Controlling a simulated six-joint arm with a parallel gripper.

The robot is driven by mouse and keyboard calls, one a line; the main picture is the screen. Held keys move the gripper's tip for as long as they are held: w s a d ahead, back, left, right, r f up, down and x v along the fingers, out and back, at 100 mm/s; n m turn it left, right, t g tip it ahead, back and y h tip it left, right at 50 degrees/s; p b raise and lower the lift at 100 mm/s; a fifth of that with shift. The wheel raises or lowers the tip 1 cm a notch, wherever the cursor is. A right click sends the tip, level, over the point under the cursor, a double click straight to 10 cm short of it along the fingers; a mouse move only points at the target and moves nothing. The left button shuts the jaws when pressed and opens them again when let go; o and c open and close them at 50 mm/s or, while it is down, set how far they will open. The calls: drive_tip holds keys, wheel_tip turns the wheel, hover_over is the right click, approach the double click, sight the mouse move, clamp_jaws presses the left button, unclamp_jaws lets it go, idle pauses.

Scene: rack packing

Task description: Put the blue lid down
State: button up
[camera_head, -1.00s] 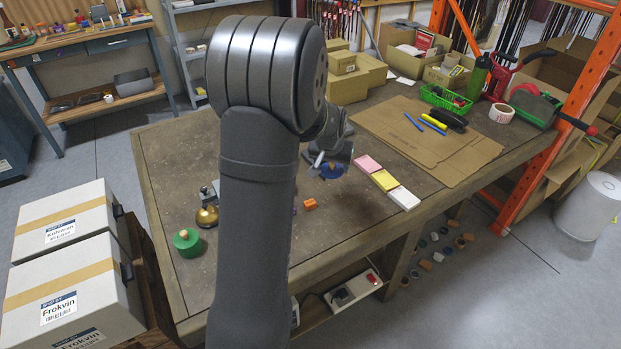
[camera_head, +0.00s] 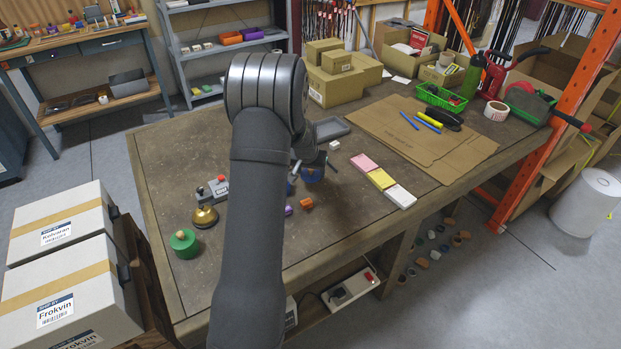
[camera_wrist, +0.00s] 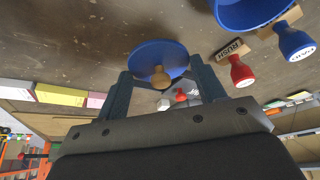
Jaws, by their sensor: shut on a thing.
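The blue lid (camera_wrist: 150,56) with its round wooden knob is between the two fingers of my gripper (camera_wrist: 161,80) in the wrist view. In the head view the lid (camera_head: 312,174) shows as a blue patch below my gripper, over the workbench, partly covered by my arm. I cannot tell whether it touches the bench. A blue bowl-like thing (camera_wrist: 245,12) is cut off by the top edge of the wrist view, apart from the lid.
A red stamp (camera_wrist: 241,72) and a blue stamp (camera_wrist: 296,42) are near the bowl. Pink, yellow and white pads (camera_head: 382,179) lie right of my gripper. An orange piece (camera_head: 306,202) and a dark tray (camera_head: 330,128) are nearby. A green round thing (camera_head: 184,243) and a bell (camera_head: 205,216) stand left.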

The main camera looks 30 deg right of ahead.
sight(310, 176)
drive_tip(key=shift+f, duration=1.7)
drive_tip(key=shift+f, duration=0.15)
drive_tip(key=o, duration=1)
drive_tip(key=shift+c, duration=0.2)
drive_tip(key=v, duration=1.2)
